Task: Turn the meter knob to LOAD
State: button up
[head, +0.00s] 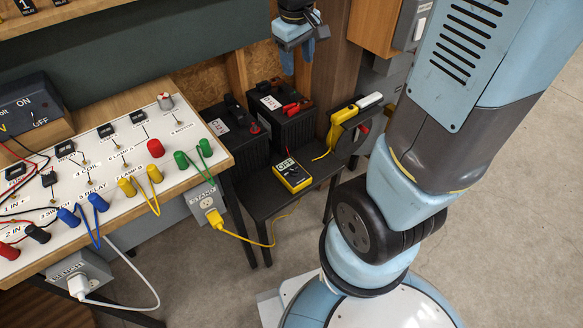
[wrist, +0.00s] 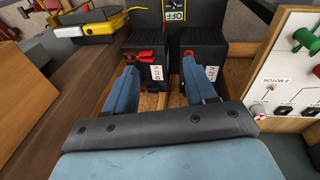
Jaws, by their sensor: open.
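The meter (head: 292,175) is a small yellow and black device lying face up on the dark stand. Its display reads OFF. A dial shows below the display, but its marks are too small to read. In the wrist view only the meter's OFF display (wrist: 175,12) and a bit of yellow case show at the top edge. My gripper (head: 298,62) hangs above and behind the stand in the head view, apart from the meter. In the wrist view its blue fingers (wrist: 160,85) are spread with nothing between them.
Two black batteries (head: 232,130) with red clamps stand behind the meter. A yellow tool (head: 342,112) and a reel lie to its right. The white test panel (head: 110,170) with coloured plugs is at left. A yellow cord runs from an outlet box (head: 208,203). Open floor lies right.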

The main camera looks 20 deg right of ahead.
jog(key=w+a+f+n+g, duration=0.1)
jog(key=w+f, duration=0.1)
jog(key=f, duration=0.3)
jog(key=w+a+f+n+g+h, duration=0.1)
jog(key=w+f+n, duration=0.1)
jog(key=f, duration=0.4)
jog(key=w+a+f+n, duration=0.1)
jog(key=w+f, duration=0.2)
jog(key=f, duration=0.2)
jog(key=n+g+h, duration=0.2)
jog(key=n, duration=0.2)
send_near(294, 170)
jog(key=x, duration=0.8)
jog(key=shift+d+f, duration=0.15)
jog(key=shift+f, duration=0.2)
